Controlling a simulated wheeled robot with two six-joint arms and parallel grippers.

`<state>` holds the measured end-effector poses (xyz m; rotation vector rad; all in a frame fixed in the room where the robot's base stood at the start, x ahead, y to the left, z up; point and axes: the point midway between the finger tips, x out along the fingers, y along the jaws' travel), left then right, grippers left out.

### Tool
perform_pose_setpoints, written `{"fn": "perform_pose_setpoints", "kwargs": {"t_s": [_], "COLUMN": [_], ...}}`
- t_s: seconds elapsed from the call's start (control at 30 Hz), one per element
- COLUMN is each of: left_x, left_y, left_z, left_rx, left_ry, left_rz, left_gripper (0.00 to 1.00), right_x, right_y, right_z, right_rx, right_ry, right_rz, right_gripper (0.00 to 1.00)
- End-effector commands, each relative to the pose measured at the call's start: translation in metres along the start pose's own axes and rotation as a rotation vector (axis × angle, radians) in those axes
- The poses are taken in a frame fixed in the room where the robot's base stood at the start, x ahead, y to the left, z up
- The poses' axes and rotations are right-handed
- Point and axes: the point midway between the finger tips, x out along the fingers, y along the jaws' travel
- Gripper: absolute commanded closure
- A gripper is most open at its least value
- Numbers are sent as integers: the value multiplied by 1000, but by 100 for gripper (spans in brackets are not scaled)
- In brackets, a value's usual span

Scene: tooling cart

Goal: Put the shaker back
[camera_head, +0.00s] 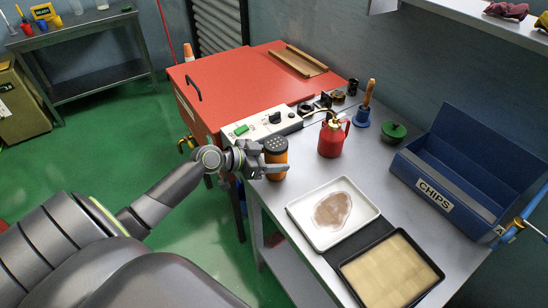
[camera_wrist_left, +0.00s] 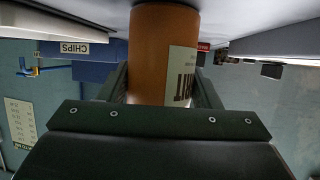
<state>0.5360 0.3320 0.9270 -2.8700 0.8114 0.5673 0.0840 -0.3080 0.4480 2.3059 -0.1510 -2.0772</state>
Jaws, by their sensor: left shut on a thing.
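The shaker (camera_head: 276,151) is an orange cylinder with a dark perforated lid. It is upright at the left edge of the grey bench top, just in front of the white control box. My left gripper (camera_head: 277,169) is shut around its body from the left. In the left wrist view the orange shaker (camera_wrist_left: 163,50) with a pale label sits between the two dark fingers; that view is upside down. Its base is close to the bench top, but I cannot tell whether it touches. My right gripper is not in view.
A white tray (camera_head: 297,211) with a brown patch and a black-rimmed tray (camera_head: 432,263) lie on the bench (camera_head: 375,165). The control box (camera_head: 246,131), a green-lidded pot (camera_head: 393,131) and a blue CHIPS box (camera_head: 424,188) are nearby.

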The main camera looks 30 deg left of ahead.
Motion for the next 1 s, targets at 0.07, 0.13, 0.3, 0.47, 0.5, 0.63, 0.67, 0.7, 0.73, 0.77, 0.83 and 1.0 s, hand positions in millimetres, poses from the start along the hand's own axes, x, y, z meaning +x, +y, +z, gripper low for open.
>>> {"fn": "perform_pose_setpoints", "kwargs": {"t_s": [0.07, 0.13, 0.3, 0.47, 0.5, 0.63, 0.67, 0.7, 0.73, 0.77, 0.83, 1.0], "left_x": [1, 1, 1, 1, 1, 0, -1, -3, -6, -9, -18, -44], "left_y": [0, 0, 0, 0, 0, 0, 0, 0, -1, -1, -1, -1], "left_z": [2, 2, 2, 2, 2, -1, -2, 0, 1, 1, 2, 3], "left_rx": [1, 0, 0, 0, 0, 0, 0, 2, 2, 3, 5, 5], "left_ry": [2, 0, 0, 0, 0, 0, 0, -2, -2, -2, -4, -5], "left_rz": [0, 0, 0, 0, 0, 0, 0, -1, -2, -2, -1, -1], "left_gripper": [74, 40, 21, 21, 21, 21, 21, 21, 21, 21, 21, 21], "right_x": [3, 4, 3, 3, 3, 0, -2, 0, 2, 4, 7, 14], "right_y": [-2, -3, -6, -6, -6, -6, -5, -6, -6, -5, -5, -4], "right_z": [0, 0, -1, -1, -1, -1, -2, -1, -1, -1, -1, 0], "right_rx": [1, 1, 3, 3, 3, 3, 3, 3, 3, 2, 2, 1], "right_ry": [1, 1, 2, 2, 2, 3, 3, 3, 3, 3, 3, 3], "right_rz": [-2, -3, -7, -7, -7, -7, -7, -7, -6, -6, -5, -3], "right_gripper": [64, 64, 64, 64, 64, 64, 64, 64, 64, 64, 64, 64]}}
